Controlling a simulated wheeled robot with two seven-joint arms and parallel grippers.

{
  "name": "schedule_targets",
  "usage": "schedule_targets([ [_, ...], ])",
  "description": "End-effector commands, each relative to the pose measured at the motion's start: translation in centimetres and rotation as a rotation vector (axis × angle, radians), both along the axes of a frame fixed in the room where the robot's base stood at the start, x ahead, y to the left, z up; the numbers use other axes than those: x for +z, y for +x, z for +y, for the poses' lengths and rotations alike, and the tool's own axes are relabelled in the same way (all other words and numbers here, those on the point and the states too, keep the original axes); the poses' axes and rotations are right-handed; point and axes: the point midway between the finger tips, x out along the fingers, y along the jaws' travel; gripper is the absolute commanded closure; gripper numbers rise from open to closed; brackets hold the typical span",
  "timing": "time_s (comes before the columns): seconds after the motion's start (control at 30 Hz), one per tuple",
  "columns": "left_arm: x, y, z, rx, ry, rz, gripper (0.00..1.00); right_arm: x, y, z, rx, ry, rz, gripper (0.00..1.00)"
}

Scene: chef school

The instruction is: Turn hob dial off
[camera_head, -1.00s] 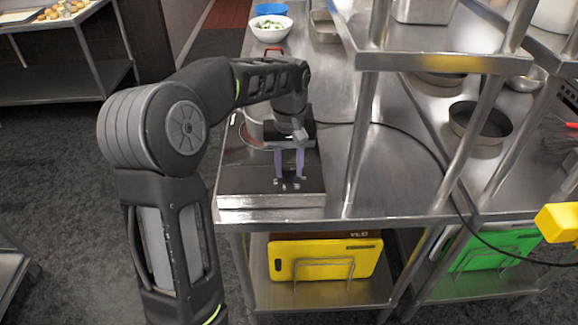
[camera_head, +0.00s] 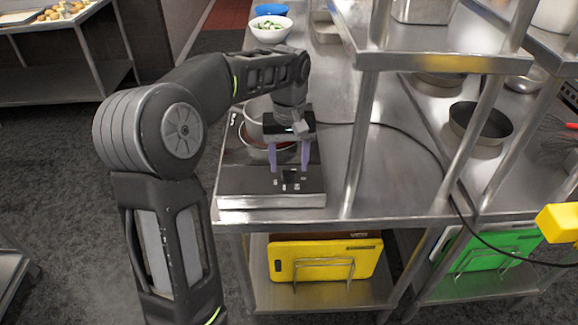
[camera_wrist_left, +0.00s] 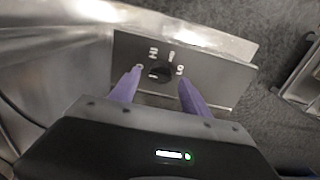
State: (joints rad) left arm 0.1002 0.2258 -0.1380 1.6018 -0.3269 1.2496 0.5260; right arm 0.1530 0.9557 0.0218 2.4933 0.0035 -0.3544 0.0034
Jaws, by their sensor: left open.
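The portable hob (camera_head: 235,185) sits on the steel counter, its control panel at the near end. The black hob dial (camera_head: 291,176) is on that panel, with markings around it. In the left wrist view the dial (camera_wrist_left: 159,73) shows between the two purple fingertips, with HI and LO labels near it. My left gripper (camera_head: 290,170) is open, pointing down at the panel just behind the dial; the fingers look apart from it. A pot (camera_head: 255,115) stands on the hob behind the gripper, partly hidden by my arm.
A steel shelf post (camera_head: 362,140) stands right of the hob, with a black cable (camera_head: 400,135) running past it. A white bowl (camera_head: 270,28) is at the back. Yellow boards (camera_head: 322,261) are in a rack below.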

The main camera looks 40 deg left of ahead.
Motion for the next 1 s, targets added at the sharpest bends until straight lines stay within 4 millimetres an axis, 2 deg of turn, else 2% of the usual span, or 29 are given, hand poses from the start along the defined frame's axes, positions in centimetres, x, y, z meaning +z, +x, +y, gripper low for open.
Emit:
schedule_targets([
  [0.23,4.3,0.1,0.0,0.0,0.0,-0.005,0.45,-0.1,0.0,0.0,0.001,0.001,-0.001,0.64],
  [0.37,5.6,0.1,0.0,0.0,0.0,-0.003,0.45,0.0,0.0,0.0,0.0,0.001,0.0,0.64],
  [1.0,5.8,0.0,0.0,0.0,0.0,-0.001,0.45,0.0,0.0,0.0,0.0,0.0,0.0,0.64],
])
